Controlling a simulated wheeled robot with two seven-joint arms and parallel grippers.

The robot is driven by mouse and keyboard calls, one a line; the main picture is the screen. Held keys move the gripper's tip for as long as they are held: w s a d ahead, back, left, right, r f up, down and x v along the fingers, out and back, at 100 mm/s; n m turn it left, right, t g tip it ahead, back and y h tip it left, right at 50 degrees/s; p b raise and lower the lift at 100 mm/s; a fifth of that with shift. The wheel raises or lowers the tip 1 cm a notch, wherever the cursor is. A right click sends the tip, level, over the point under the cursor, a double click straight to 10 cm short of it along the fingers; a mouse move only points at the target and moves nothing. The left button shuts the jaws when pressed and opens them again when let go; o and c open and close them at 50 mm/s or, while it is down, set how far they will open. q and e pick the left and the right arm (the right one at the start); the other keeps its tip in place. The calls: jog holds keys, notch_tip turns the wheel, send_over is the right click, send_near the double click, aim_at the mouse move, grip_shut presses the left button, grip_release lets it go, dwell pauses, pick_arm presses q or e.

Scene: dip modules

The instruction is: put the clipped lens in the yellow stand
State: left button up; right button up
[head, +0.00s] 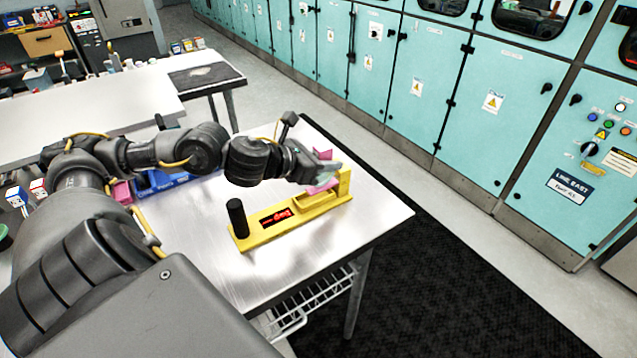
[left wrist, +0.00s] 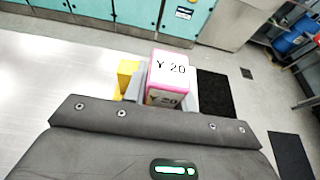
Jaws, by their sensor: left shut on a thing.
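The yellow stand (head: 300,217) lies on the metal table, with a black upright knob at its near left end, a red display in its middle and a raised yellow wall at its far right end. My left gripper (head: 324,175) is over that right end, shut on a pink piece with a white face marked "Y 20", which I take for the clipped lens (left wrist: 168,72). Pink parts of it show beside the fingers in the head view (head: 323,187). I cannot tell whether it touches the stand. A bit of yellow shows beside it in the left wrist view. My right gripper is not in view.
A blue stand (head: 163,183) and a pink block (head: 122,192) sit on the table's left part, partly behind my left arm. The table's front right surface (head: 375,212) is clear. Teal cabinets (head: 490,110) line the back. A white table (head: 90,105) stands at the left.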

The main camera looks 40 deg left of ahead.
pick_arm(q)
jog(key=a+f, duration=0.1)
jog(key=f, duration=0.1)
jog(key=w+a+f, duration=0.1)
jog(key=f, duration=0.2)
jog(key=a+f, duration=0.1)
jog(key=f, duration=0.1)
jog(key=shift+w+a+f, duration=0.15)
jog(key=shift+a, duration=0.05)
jog(key=shift+f, duration=0.15)
jog(key=o, duration=1)
